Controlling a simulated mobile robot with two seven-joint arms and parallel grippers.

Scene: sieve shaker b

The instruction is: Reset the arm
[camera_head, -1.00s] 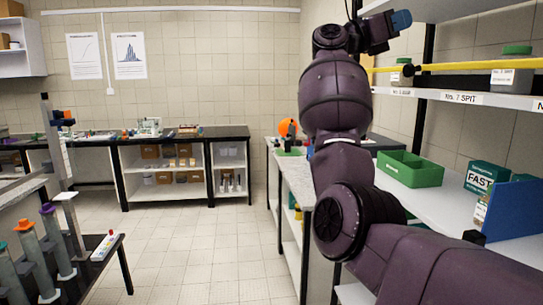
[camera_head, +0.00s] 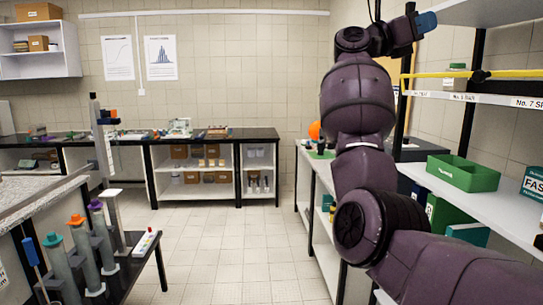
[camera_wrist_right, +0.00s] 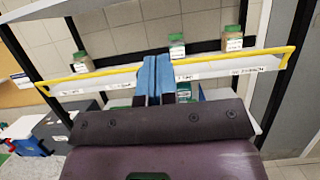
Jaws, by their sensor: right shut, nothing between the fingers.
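My right arm rises through the right half of the head view, bent upward in front of the shelving. Its gripper (camera_head: 426,22) has blue fingertips, high near the top edge of the head view. In the right wrist view the blue fingers (camera_wrist_right: 153,78) lie together, shut and empty. They point toward a shelf with a yellow bar, and no contact shows. My left gripper is not in view.
The shelf unit at right holds a green bin (camera_head: 464,173) and, higher up, a yellow bar (camera_head: 505,73). A dark-topped bench (camera_head: 255,134) runs along the back wall. A rack with capped tubes (camera_head: 80,240) stands at left. The tiled floor (camera_head: 215,245) between is clear.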

